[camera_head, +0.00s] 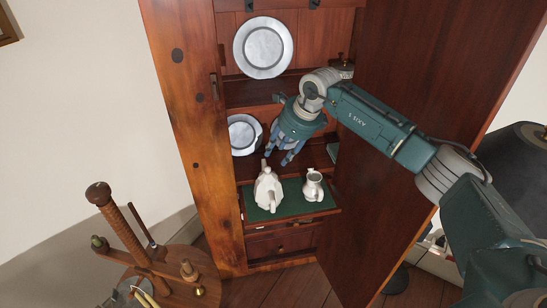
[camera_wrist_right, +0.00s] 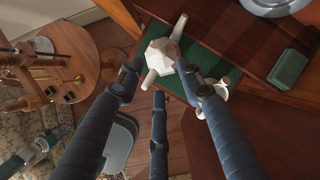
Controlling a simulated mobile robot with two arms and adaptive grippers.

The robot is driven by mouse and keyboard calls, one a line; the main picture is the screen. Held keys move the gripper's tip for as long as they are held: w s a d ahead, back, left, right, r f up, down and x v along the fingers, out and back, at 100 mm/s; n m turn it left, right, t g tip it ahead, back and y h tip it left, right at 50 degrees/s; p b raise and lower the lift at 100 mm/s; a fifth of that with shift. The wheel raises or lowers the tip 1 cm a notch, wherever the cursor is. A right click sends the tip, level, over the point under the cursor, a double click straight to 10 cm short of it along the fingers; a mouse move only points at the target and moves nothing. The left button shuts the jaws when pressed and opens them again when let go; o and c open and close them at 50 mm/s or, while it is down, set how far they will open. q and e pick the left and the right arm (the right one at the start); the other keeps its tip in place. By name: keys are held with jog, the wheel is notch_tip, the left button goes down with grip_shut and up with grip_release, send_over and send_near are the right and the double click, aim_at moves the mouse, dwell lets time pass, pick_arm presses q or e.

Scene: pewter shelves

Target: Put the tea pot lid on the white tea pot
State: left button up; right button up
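The white tea pot (camera_head: 268,190) stands on a green-topped shelf board (camera_head: 249,205) in the cabinet. In the right wrist view the white tea pot (camera_wrist_right: 160,57) shows from above, with its spout and handle sticking out; I cannot make out a separate lid. My right gripper (camera_head: 283,155) hangs just above and behind the pot in the head view, apart from it. Its fingers (camera_wrist_right: 160,90) are spread with nothing between them. My left gripper is not seen in the head view.
A small white jug (camera_head: 313,185) stands right of the pot. Pewter plates (camera_head: 263,47) (camera_head: 243,134) lean on the upper shelves. The open cabinet door (camera_head: 385,190) is on the right. A round wooden stand (camera_head: 185,270) with a screw post is at lower left.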

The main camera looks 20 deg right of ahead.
jog(key=shift+p+v, duration=0.35)
jog(key=shift+v, duration=0.8)
jog(key=shift+w, duration=0.1)
